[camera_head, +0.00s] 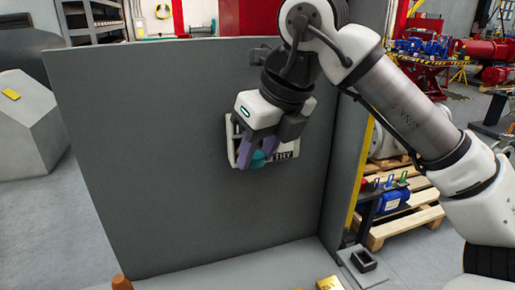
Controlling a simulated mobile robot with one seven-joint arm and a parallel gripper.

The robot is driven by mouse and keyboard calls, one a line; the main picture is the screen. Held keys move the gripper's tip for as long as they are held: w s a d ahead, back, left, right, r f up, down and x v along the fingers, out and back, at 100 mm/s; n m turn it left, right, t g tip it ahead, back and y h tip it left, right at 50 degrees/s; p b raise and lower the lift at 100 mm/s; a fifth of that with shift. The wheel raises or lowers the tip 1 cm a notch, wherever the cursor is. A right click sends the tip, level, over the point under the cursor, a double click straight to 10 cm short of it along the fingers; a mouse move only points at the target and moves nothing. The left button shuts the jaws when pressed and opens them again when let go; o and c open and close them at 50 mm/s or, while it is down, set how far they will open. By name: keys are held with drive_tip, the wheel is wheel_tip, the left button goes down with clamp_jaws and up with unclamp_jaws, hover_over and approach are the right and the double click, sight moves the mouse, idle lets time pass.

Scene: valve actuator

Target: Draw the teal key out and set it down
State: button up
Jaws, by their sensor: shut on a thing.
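The teal key (259,158) shows as a small teal patch between the purple fingers of my gripper (256,160). My gripper is shut on it in front of the grey upright panel. A white plate (287,150) with dark lettering is fixed to the panel behind the fingers and is partly covered by them. The fingers hide most of the key and the place where it meets the plate. I cannot tell how far the key is in.
The grey panel (150,160) fills the middle, with a ledge (235,270) at its foot. A small black open box (363,260) stands at the lower right. A gold block (328,284) and an orange-brown piece (121,282) are at the bottom edge. Wooden pallets (405,225) lie behind.

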drive_tip(key=shift+s+d+b, duration=0.15)
drive_tip(key=shift+s+d, duration=0.05)
drive_tip(key=shift+s, duration=0.5)
drive_tip(key=shift+s+d+b, duration=0.2)
drive_tip(key=shift+s+d, duration=0.05)
drive_tip(key=shift+s, duration=0.4)
drive_tip(key=shift+s+d+b, duration=0.15)
drive_tip(key=shift+s+d, duration=0.05)
drive_tip(key=shift+s, duration=0.5)
drive_tip(key=shift+s, duration=0.1)
